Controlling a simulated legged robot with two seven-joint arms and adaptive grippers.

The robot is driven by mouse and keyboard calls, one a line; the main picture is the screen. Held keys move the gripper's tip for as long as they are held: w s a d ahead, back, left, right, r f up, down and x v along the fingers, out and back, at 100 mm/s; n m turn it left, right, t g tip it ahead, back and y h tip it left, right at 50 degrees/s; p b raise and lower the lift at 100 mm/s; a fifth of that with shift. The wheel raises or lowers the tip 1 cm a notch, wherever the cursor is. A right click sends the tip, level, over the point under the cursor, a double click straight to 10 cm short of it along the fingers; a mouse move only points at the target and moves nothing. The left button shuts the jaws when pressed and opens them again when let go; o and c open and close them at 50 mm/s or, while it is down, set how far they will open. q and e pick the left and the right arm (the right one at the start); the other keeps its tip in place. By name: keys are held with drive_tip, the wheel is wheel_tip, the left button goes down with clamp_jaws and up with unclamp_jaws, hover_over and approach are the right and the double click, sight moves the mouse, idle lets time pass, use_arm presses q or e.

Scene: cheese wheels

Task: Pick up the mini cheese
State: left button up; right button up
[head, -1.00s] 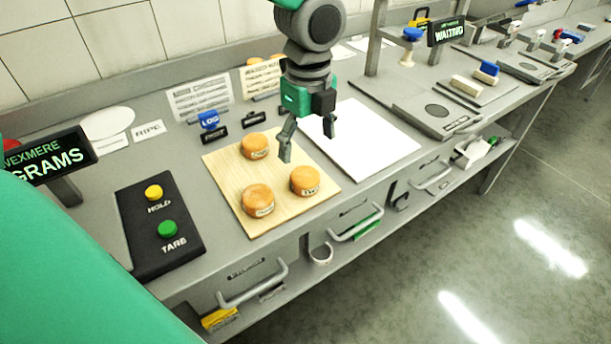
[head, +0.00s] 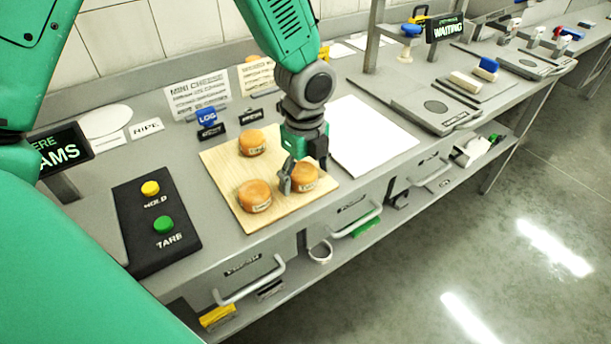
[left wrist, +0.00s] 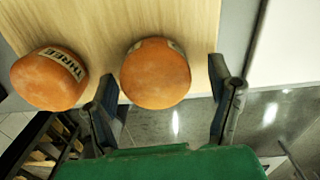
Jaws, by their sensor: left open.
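Three small orange cheese wheels stand on a light wooden board (head: 229,206). One is at the back (head: 252,143), one at the front left (head: 254,196), and one at the right (head: 305,178). My left gripper (head: 304,179) is open at the right wheel and partly covers it. In the left wrist view, my left gripper (left wrist: 165,100) has its fingers apart, with one cheese (left wrist: 155,72) between and just beyond them. Another cheese (left wrist: 48,79), labelled THREE, lies left of the fingers. I cannot tell whether the fingers touch the cheese. My right gripper is not in view.
A black panel (head: 157,215) with yellow HOLD and green TARE buttons is left of the board. A white sheet (head: 372,140) lies to its right. Printed cards and a blue LOG stamp (head: 206,116) stand behind. Drawers with handles (head: 250,283) line the front.

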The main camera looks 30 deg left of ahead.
use_arm(q)
drive_tip(key=c, duration=1.2)
drive_tip(key=shift+s+a+f, duration=0.1)
drive_tip(key=shift+a, duration=0.3)
drive_tip(key=shift+c, duration=0.5)
